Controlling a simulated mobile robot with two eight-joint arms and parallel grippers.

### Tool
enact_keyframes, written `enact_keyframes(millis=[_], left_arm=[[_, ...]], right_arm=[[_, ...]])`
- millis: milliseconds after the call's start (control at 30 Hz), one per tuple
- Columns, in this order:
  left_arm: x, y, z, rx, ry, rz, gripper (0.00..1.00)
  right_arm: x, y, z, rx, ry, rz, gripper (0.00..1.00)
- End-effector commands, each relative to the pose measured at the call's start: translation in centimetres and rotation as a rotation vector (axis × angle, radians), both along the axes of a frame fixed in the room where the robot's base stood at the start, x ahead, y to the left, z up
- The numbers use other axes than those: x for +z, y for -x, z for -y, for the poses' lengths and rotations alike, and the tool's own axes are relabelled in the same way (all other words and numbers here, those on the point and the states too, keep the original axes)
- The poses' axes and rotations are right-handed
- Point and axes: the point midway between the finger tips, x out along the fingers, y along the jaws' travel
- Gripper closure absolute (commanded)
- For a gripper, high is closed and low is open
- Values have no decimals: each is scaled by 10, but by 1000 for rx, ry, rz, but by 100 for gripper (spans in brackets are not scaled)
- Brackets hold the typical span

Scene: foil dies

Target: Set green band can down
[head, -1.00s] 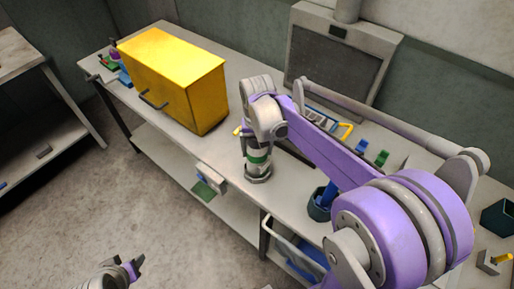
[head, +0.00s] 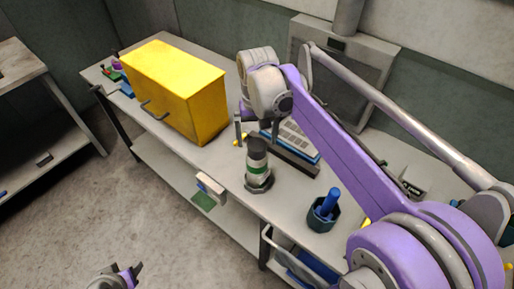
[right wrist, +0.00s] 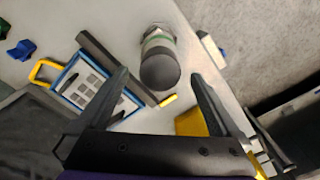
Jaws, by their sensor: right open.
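The green band can (head: 257,170) stands upright on a grey round base near the front edge of the bench, with a dark top and a green band round its body. The right wrist view also shows the can (right wrist: 160,66), top end toward the camera, framed between the finger tips. My right gripper (head: 256,135) is open and empty, above and behind the can. Its fingers also show in the right wrist view (right wrist: 160,82), clear of the can. My left gripper (head: 126,269) is open and empty low over the floor at the lower left.
A yellow cabinet (head: 165,82) stands left on the bench (head: 220,152). A blue-framed tray (head: 297,139) and dark bar lie behind the can. A dark cup (head: 322,216) with a blue item stands to its right. A small white box (head: 210,187) is at the front edge.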

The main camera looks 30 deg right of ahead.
Motion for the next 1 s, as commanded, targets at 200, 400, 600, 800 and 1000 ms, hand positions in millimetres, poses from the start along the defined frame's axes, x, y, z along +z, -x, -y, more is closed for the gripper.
enact_keyframes(millis=[200, 400, 600, 800, 1000], left_arm=[[2, -1, 0, 0, 0, 2, 50], [2, -1, 0, 0, 0, 1, 50], [1, -1, 0, 0, 0, 1, 50], [1, -1, 0, 0, 0, 1, 50], [2, -1, 0, 0, 0, 2, 50]], right_arm=[[17, 3, -2, 7, 1, 8, 0], [-1, 34, -21, 93, 20, 115, 0], [-48, 87, -48, 241, 57, 307, 0], [-91, 125, -64, 353, 90, 456, 0], [-104, 135, -68, 386, 101, 505, 0]])
